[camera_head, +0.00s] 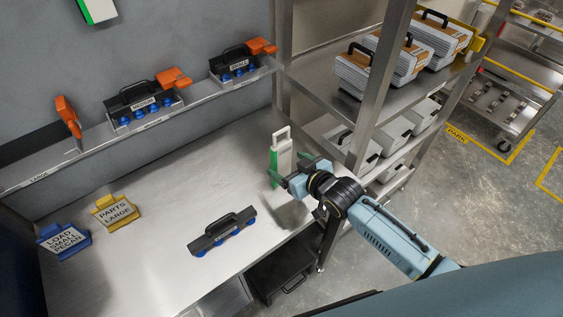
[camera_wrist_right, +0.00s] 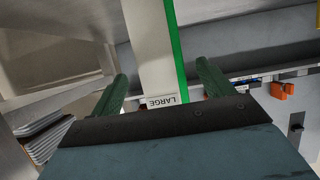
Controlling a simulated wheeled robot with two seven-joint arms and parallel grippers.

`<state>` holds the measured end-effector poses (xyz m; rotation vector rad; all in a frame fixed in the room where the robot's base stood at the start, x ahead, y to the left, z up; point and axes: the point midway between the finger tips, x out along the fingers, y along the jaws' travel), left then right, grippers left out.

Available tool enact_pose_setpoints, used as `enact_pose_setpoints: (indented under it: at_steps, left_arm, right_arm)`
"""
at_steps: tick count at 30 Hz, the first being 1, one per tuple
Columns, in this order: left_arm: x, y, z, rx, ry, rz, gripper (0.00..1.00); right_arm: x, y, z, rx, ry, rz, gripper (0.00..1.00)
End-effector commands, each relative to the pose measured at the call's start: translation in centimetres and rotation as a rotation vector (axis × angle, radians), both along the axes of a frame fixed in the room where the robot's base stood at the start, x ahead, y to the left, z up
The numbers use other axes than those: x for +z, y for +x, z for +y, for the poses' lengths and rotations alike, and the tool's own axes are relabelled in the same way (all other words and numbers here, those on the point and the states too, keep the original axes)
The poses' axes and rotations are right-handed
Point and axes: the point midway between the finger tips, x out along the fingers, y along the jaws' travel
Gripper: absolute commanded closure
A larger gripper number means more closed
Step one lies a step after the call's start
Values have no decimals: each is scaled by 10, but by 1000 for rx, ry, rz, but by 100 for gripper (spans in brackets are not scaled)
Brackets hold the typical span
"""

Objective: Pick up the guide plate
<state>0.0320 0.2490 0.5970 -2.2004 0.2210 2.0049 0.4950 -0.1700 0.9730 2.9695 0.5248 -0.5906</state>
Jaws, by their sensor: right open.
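The guide plate (camera_head: 283,150) is a white upright plate with a green edge and a handle loop on top. It stands on the right part of the steel table. My right gripper (camera_head: 288,168) is at the plate, its green fingers open. In the right wrist view the plate (camera_wrist_right: 152,45) passes between the two spread fingers (camera_wrist_right: 161,72), with a LARGE label upside down near the palm. I cannot tell whether either finger touches it. My left gripper is not in view.
A black handled tool with blue parts (camera_head: 222,232) lies on the table. A yellow sign (camera_head: 116,211) and a blue sign (camera_head: 63,240) stand at left. The wall shelf (camera_head: 200,94) holds similar tools. A steel rack (camera_head: 398,102) with cases stands close right.

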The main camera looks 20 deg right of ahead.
Motion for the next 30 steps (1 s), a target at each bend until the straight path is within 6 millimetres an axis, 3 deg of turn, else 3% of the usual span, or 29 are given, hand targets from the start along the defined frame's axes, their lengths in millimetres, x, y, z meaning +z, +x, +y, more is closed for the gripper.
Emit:
enact_pose_setpoints:
  at_steps: [9,18,30]
  left_arm:
    - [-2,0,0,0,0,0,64]
    - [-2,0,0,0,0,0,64]
    - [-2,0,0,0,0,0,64]
  right_arm:
    - [-15,32,12,0,1,-1,20]
    - [-17,35,13,0,1,0,20]
    - [-17,35,13,0,1,-1,71]
